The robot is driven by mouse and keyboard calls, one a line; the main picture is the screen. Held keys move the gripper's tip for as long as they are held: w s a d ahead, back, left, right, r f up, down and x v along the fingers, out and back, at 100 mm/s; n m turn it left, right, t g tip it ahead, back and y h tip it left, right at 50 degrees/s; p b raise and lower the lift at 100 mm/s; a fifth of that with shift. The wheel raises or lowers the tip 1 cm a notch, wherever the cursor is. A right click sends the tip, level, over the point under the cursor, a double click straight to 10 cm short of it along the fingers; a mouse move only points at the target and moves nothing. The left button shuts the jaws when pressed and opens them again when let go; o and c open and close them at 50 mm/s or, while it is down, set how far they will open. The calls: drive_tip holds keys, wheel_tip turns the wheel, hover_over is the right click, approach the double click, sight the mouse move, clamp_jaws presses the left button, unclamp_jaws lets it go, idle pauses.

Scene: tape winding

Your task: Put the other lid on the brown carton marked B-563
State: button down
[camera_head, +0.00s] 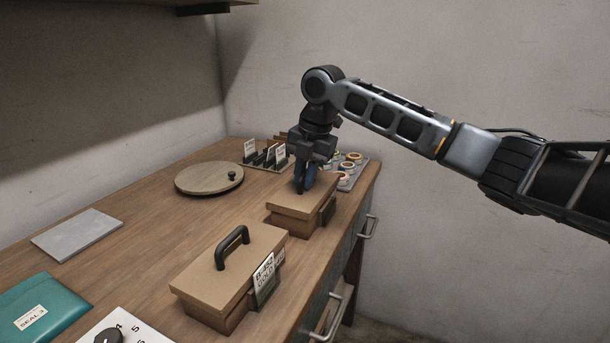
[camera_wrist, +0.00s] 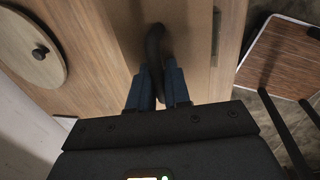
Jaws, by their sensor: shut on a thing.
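My gripper (camera_head: 304,188) is over the far brown carton (camera_head: 297,223), its blue fingers pointing down. It is shut on the dark arched handle (camera_wrist: 154,42) of the brown lid (camera_head: 292,203). The lid lies on top of the far carton and looks level; I cannot tell whether it is fully seated. The near brown carton (camera_head: 214,316) has a lid (camera_head: 208,267) on it with an upright black handle (camera_head: 232,247). A label (camera_head: 264,275) is on its side, too small to read surely. The far carton's marking is not readable.
A round wooden board (camera_head: 205,179) with a small dark knob lies at the back. A card rack (camera_head: 264,155) and a tray of tape rolls (camera_head: 346,170) stand behind the far carton. A grey slab (camera_head: 76,234) and a teal folder (camera_head: 43,307) lie at left. Table middle is clear.

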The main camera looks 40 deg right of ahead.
sight(311, 190)
drive_tip(key=c, duration=1)
unclamp_jaws()
wheel_tip(311, 190, up, 8)
drive_tip(key=s, duration=0.1)
drive_tip(key=shift+s+d+f, duration=0.15)
drive_tip(key=shift+s+d, duration=0.05)
drive_tip(key=shift+d, duration=0.05)
